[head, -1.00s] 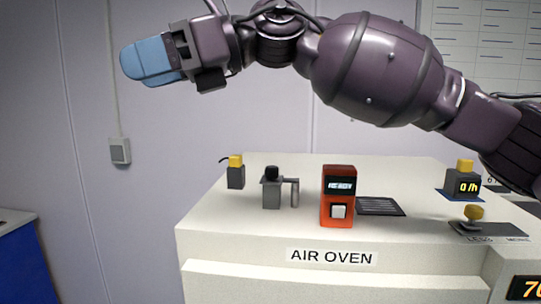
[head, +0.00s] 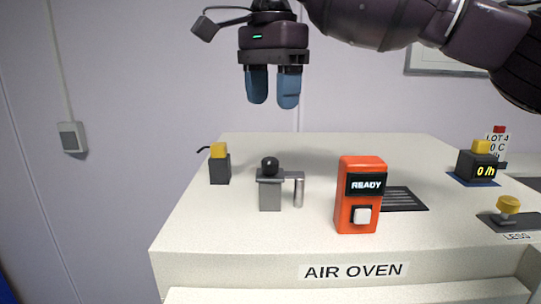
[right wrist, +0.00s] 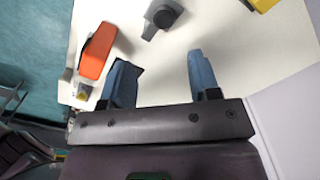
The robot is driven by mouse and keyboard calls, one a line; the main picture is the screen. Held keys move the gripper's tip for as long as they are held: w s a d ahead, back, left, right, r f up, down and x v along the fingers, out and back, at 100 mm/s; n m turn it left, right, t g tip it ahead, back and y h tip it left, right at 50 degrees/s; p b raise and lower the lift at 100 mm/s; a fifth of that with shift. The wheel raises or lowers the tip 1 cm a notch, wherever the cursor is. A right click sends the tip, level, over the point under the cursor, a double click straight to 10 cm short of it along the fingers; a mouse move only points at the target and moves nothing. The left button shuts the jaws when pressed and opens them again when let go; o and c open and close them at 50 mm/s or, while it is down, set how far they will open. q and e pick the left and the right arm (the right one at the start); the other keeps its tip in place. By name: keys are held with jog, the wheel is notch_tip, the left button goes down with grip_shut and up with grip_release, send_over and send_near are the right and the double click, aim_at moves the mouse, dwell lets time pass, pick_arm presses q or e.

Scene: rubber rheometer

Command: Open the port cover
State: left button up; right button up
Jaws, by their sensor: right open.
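On the white oven top stands a grey fitting (head: 270,194) with a black round knob and a short side arm ending in a silver cylinder. It may be the port with its cover; no label on it shows. The grey fitting also shows near the top of the right wrist view (right wrist: 152,30). My right gripper (head: 274,101) points down with its blue fingers apart and empty, above the oven. In the right wrist view, the right gripper (right wrist: 160,62) has the grey fitting beyond its fingertips, between them. My left gripper is not in view.
An orange box (head: 346,212) reading READY stands right of the fitting, with a dark grille (head: 405,199) beside it. A yellow-topped block (head: 219,168) stands to the left. A meter (head: 477,166) and yellow knob (head: 508,206) are at the right. The oven top (head: 205,224) is clear at front left.

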aim_at(270, 159)
jog(key=f, duration=1)
jog(key=shift+w+a+f, duration=0.15)
jog(key=shift+w+f, duration=0.05)
jog(key=shift+f, duration=0.2)
jog(key=shift+c, duration=0.4)
grip_shut()
